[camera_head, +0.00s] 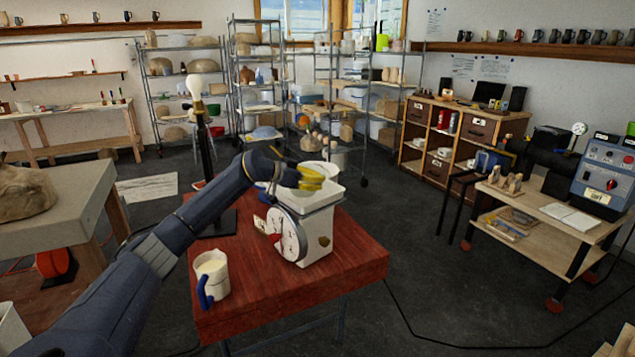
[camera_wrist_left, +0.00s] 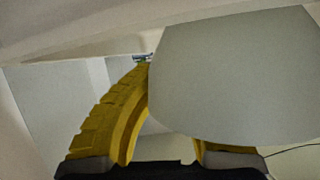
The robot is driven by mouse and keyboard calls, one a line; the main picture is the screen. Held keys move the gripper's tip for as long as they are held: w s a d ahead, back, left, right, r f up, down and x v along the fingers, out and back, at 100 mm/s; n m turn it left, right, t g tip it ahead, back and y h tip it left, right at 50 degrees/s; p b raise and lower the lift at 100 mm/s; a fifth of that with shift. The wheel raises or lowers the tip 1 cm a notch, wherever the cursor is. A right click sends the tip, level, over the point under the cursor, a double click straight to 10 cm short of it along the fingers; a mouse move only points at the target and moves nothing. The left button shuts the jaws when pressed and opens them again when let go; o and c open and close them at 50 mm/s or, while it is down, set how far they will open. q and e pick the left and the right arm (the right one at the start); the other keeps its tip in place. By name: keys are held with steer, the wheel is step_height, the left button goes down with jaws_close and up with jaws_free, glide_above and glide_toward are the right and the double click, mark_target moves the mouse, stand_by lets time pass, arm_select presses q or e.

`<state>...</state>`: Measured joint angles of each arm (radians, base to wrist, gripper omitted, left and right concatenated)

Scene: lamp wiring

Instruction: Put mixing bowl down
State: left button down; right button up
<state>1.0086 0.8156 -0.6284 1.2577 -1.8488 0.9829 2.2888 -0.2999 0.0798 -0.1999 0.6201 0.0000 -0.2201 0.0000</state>
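A white mixing bowl (camera_head: 327,168) is at the top of the white scale (camera_head: 318,222) on the red-brown table. I cannot tell whether it rests on the scale or is just above it. My left gripper (camera_head: 311,178), with yellow fingers, is at the bowl's near rim. In the left wrist view the bowl's pale grey side (camera_wrist_left: 235,75) fills the right. One yellow finger (camera_wrist_left: 112,118) bends in against its edge, and the other is mostly hidden behind it. The gripper looks shut on the bowl. My right gripper is not in view.
A cream jug with a blue handle (camera_head: 212,277) stands at the table's (camera_head: 255,305) near left corner. A lamp with a bare bulb (camera_head: 201,105) stands behind my left arm. The table's right front is clear. A wooden cart (camera_head: 545,222) is at the right.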

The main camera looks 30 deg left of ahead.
arm_select(q)
steer(key=shift+f, duration=0.1)
steer(key=c, duration=1.6)
jaws_free()
